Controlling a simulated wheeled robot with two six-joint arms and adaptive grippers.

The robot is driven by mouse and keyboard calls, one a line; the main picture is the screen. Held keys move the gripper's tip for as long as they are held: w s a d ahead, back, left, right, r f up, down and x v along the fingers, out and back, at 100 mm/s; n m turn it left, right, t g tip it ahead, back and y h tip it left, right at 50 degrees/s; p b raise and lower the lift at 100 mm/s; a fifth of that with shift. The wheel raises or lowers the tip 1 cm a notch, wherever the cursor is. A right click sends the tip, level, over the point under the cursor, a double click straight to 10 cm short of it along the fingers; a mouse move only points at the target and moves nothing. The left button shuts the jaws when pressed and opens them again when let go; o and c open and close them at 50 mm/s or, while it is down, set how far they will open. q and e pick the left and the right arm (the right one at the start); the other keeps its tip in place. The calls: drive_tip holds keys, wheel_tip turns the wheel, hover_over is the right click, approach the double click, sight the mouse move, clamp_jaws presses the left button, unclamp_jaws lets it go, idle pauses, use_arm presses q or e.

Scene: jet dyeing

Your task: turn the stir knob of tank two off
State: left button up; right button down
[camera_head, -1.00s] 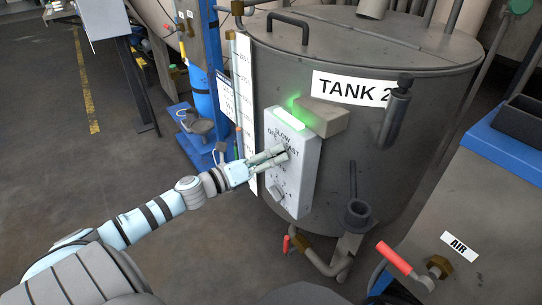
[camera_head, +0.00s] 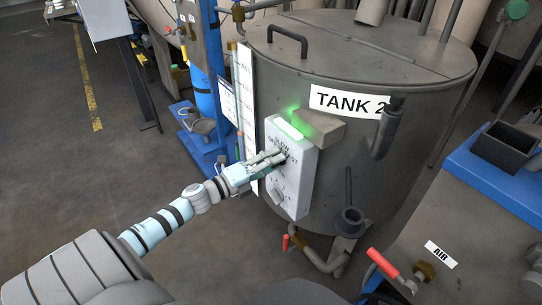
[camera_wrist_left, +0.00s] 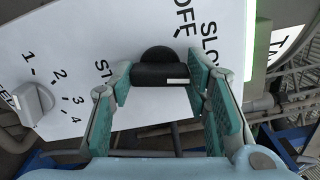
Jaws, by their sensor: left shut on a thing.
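Tank two (camera_head: 405,130) is a grey drum with a "TANK 2" label. On its front is a white control box (camera_head: 300,175) with a lit green lamp (camera_head: 289,129) on top. My left gripper (camera_head: 281,157) is at the upper part of the box face. In the left wrist view the black stir knob (camera_wrist_left: 160,73), with a white mark on it, sits between the fingers of my left gripper (camera_wrist_left: 163,88), which is shut on it. "OFF" and "SLOW" are printed beside it. In the head view the fingers hide the knob. My right gripper is out of view.
A light grey dial (camera_wrist_left: 35,103) numbered 1 to 4 is on the same box. A pipe fitting (camera_head: 352,215) sticks out right of the box. A red-handled valve (camera_head: 382,262) is at the lower right by the "AIR" label.

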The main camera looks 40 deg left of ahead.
use_arm(q)
drive_tip(key=shift+n+p, duration=3.75)
drive_tip(key=shift+n, duration=2.75)
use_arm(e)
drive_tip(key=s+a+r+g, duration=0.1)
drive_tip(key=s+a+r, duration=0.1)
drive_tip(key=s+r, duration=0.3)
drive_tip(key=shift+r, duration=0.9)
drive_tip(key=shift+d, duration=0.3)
use_arm(q)
drive_tip(key=o, duration=0.9)
drive_tip(key=shift+o, duration=1.3)
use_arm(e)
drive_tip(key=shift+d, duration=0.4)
use_arm(q)
drive_tip(key=v, duration=1.2)
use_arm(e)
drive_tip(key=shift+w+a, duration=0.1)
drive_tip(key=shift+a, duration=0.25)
